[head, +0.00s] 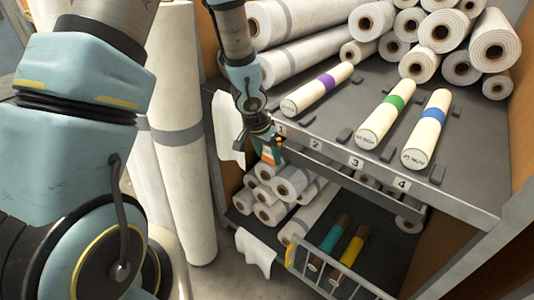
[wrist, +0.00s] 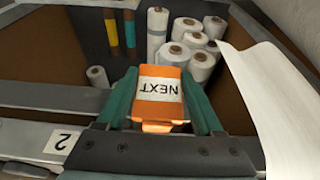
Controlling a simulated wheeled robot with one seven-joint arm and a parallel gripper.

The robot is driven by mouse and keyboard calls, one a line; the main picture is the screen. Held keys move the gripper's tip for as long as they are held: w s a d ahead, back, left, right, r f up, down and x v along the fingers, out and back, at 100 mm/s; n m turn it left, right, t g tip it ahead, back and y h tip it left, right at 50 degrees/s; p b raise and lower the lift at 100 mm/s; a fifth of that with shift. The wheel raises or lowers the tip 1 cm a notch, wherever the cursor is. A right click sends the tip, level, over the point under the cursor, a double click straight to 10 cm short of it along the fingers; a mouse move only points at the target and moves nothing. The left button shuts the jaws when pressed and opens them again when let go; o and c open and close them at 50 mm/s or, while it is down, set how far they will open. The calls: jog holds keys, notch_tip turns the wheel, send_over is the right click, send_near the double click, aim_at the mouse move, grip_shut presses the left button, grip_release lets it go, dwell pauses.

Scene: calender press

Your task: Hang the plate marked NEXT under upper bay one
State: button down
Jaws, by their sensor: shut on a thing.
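The orange plate with a white label reading NEXT (wrist: 160,95) is held between the teal fingers of my gripper (wrist: 160,112); the word appears upside down in the wrist view. In the head view the plate (head: 267,155) is small and partly covered by my gripper (head: 272,147). My gripper is at the upper shelf's front edge, close to and just below-left of the bay 1 label (head: 281,129). Behind that label lies a cream roll with a purple band (head: 318,88). I cannot tell whether the plate touches the shelf edge.
Label 2 (head: 316,144) has no banded roll behind it. A green-banded roll (head: 386,113) and a blue-banded roll (head: 427,128) lie behind labels 3 and 4. White sheet (wrist: 265,95) hangs beside my gripper.

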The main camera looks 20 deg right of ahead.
jog(key=shift+f, duration=0.1)
dwell(0.3)
grip_release()
jog(key=p+v, duration=0.3)
jog(key=v, duration=0.8)
jog(key=w+a+r+n+y, duration=0.1)
jog(key=w+a+r+n, duration=0.1)
jog(key=a, duration=0.4)
jog(key=w+a+r+n+y, duration=0.1)
jog(key=a+r+n, duration=0.1)
jog(key=a, duration=0.4)
jog(key=s+a+r+n, duration=0.2)
jog(key=a+n, duration=0.1)
jog(key=a, duration=0.4)
jog(key=s+a+r+n+y, duration=0.1)
jog(key=s+a+r+n, duration=0.2)
jog(key=a, duration=0.5)
jog(key=shift+s+n, duration=0.15)
jog(key=shift+n, duration=0.35)
jog(key=shift+r, duration=0.1)
